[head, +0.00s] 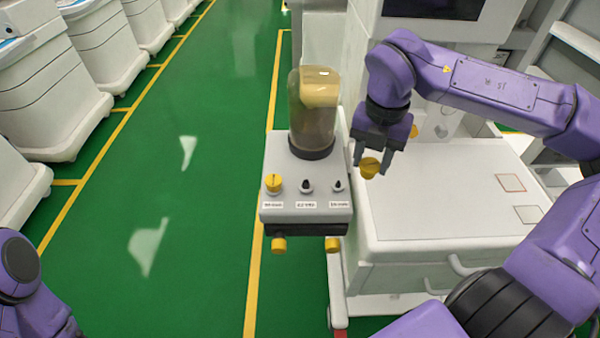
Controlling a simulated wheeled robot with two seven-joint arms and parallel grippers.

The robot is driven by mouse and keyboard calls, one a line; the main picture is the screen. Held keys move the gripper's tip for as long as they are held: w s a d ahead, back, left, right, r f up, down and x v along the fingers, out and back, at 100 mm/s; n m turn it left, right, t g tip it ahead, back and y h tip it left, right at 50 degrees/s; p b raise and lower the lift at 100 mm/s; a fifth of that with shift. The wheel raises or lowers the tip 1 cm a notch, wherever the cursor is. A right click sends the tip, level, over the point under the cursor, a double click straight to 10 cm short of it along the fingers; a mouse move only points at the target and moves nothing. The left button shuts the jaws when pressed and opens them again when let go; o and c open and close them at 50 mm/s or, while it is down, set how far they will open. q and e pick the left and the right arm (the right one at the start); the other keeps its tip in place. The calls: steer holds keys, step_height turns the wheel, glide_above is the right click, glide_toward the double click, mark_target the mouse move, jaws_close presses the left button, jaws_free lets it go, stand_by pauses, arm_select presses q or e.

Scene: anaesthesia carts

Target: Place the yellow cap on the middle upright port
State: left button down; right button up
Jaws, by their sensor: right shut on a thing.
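My right gripper (371,160) is shut on a yellow cap (369,168). It holds the cap in the air to the right of the grey port block (278,157), near the edge of the white cart top. The block has three upright ports in a row. The left port carries a yellow cap (273,183). The middle upright port (306,186) is bare with a dark tip. The right upright port (338,186) is also bare and dark-tipped. Of my left arm only purple links show at the lower left; its gripper is not in view.
A clear canister (313,112) stands on the block behind the ports. Two yellow knobs (279,245) (332,244) stick out below the block's front. The white cart top (440,190) at right is mostly clear, with two small square markings.

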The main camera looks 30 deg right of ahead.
steer(key=m, duration=0.2)
steer(key=shift+w+r+m, duration=0.15)
steer(key=shift+m, duration=0.15)
steer(key=shift+w+a+f, duration=0.2)
steer(key=shift+w, duration=0.05)
steer(key=w+a+f, duration=0.4)
steer(key=w+a, duration=0.1)
steer(key=w, duration=0.2)
glide_above(307, 181)
step_height(307, 181, down, 6)
steer(key=shift+r, duration=0.25)
step_height(307, 181, down, 3)
steer(key=shift+r+p, duration=0.2)
steer(key=shift+p, duration=0.1)
steer(key=shift+w+f, duration=0.1)
steer(key=shift+f, duration=0.15)
arm_select(q)
steer(key=shift+w+r, duration=0.3)
steer(key=shift+r, duration=0.05)
arm_select(e)
steer(key=o, duration=1)
steer(key=shift+r, duration=0.1)
arm_select(q)
steer(key=shift+f+b, duration=0.4)
steer(key=shift+b, duration=0.05)
arm_select(e)
step_height(307, 181, up, 12)
